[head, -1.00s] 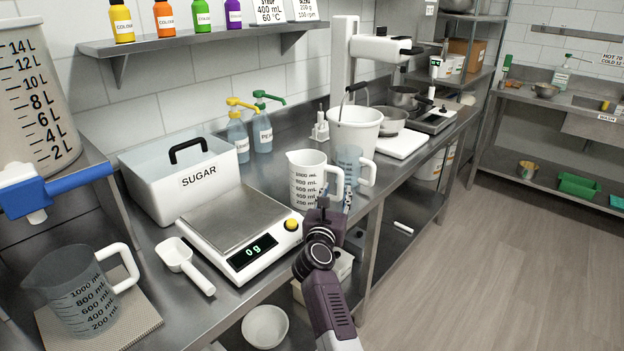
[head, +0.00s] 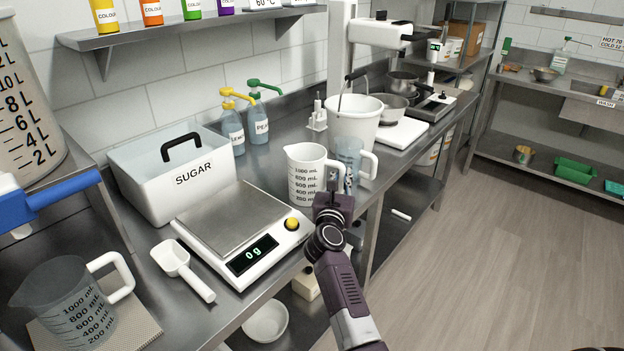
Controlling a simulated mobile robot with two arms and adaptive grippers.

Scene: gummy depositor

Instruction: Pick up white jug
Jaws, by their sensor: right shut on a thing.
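The white jug (head: 303,178) with printed mL marks stands upright on the steel counter, to the right of the scale. Its handle faces right. My right gripper (head: 334,193) is at the handle and shut on it; the fingertips are partly hidden by the wrist. A clear jug (head: 347,158) stands right behind, close to the white one, and is partly covered. My left gripper is not in view.
The scale (head: 234,214) reads 0 g, with a white scoop (head: 177,262) before it. The sugar bin (head: 150,185), pump bottles (head: 233,131) and white bucket (head: 356,123) stand behind. A grey jug (head: 68,300) stands at front left.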

